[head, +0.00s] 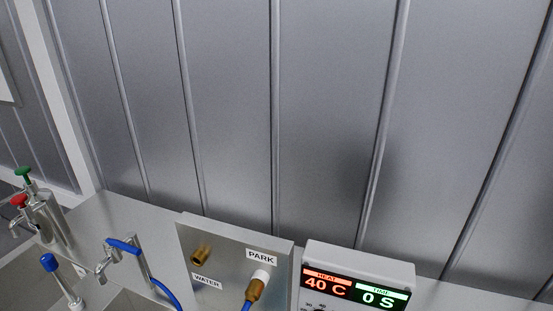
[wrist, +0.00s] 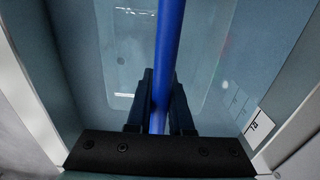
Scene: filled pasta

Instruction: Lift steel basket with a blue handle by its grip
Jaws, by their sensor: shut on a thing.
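In the wrist view my gripper (wrist: 161,98) has its two dark fingers on either side of a blue bar, the basket's blue handle (wrist: 169,40). It is shut on this handle. The handle runs from the top edge of the picture down between the fingers. The steel body of the basket cannot be made out in either view. My gripper does not show in the head view.
Behind the handle in the wrist view is a pale blue-grey basin (wrist: 212,60) with a white label (wrist: 257,127) at right. The head view shows a steel counter with taps (head: 122,248), a PARK/WATER panel (head: 225,240), a display box (head: 358,270) and a panelled wall (head: 230,110).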

